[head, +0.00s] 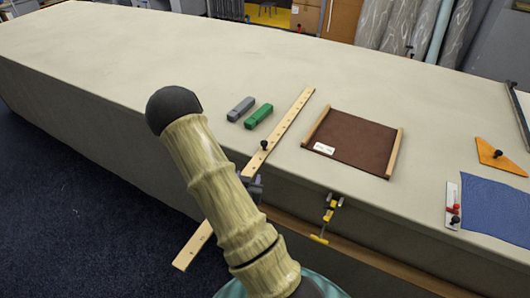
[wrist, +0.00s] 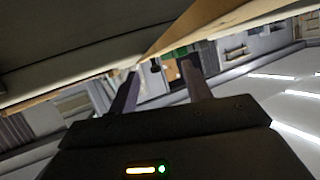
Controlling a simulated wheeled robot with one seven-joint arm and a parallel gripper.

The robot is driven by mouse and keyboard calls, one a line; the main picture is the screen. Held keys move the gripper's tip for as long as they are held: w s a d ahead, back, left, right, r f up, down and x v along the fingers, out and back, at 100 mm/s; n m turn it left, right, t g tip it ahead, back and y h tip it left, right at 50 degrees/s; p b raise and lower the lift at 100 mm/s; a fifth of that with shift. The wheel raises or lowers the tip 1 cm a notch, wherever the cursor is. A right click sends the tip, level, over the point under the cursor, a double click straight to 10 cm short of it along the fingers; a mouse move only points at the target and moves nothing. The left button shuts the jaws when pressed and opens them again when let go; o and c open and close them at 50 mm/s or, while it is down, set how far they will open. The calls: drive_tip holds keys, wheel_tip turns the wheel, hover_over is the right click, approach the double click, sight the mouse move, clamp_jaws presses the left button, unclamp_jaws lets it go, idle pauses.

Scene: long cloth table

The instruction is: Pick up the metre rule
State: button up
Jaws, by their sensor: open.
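The metre rule (head: 286,120) is a long, thin, pale wooden strip with small dark marks. It lies slantwise across the table's front edge. Its far part rests on the cloth and its near end hangs out over the floor; my arm hides its middle. A small black knob (head: 264,144) is on it near the edge. My gripper (head: 256,188) shows only partly beside my arm, at the table's front edge close to the rule. In the wrist view my gripper (wrist: 160,68) is open, with a wooden strip, apparently the rule (wrist: 205,28), above and beyond the fingers. I cannot tell whether they touch.
Grey (head: 241,108) and green (head: 258,116) blocks lie left of the rule. A brown board (head: 352,140) with wooden sides lies to its right. A yellow clamp (head: 329,213) hangs at the front edge. An orange triangle (head: 500,156) and blue cloth (head: 492,208) lie far right.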

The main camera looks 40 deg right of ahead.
drive_tip(key=s+t+h, duration=0.1)
drive_tip(key=d+n+t+h, duration=0.1)
drive_tip(key=s+d+t, duration=0.1)
drive_tip(key=shift+s+d+r+n+t+h+b, duration=0.2)
drive_tip(key=shift+s+n+t+h+b, duration=0.1)
drive_tip(key=shift+s+h+b, duration=0.1)
drive_tip(key=shift+w+f, duration=0.1)
drive_tip(key=shift+w, duration=0.05)
drive_tip(key=b, duration=0.6)
approach(263, 145)
drive_tip(key=x, duration=0.5)
drive_tip(key=shift+w+d, duration=0.35)
